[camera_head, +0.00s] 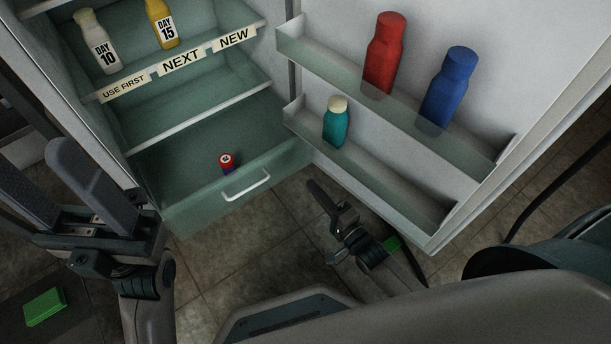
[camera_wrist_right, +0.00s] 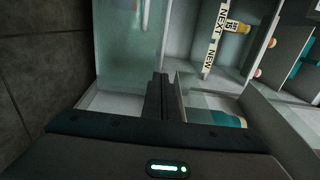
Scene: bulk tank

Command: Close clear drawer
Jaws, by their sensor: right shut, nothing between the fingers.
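The clear drawer (camera_head: 280,165) at the bottom of the fridge stands pulled out, with a white handle (camera_head: 246,181) on its front. My right gripper (camera_head: 316,188) is shut and empty, just right of the drawer front and below the open door. In the right wrist view, its fingers (camera_wrist_right: 158,90) lie beside the clear drawer panel (camera_wrist_right: 128,50); I cannot tell whether they touch. My left gripper (camera_head: 52,170) is open, fingers apart and empty, left of the drawer.
The open fridge door at right has bins (camera_head: 385,180) holding a red bottle (camera_head: 385,50), a blue bottle (camera_head: 448,90) and a teal bottle (camera_head: 336,124). Shelves above hold bottles marked DAY 10 (camera_head: 98,45) and DAY 15 (camera_head: 164,28). Tiled floor (camera_head: 235,245) before the drawer is clear.

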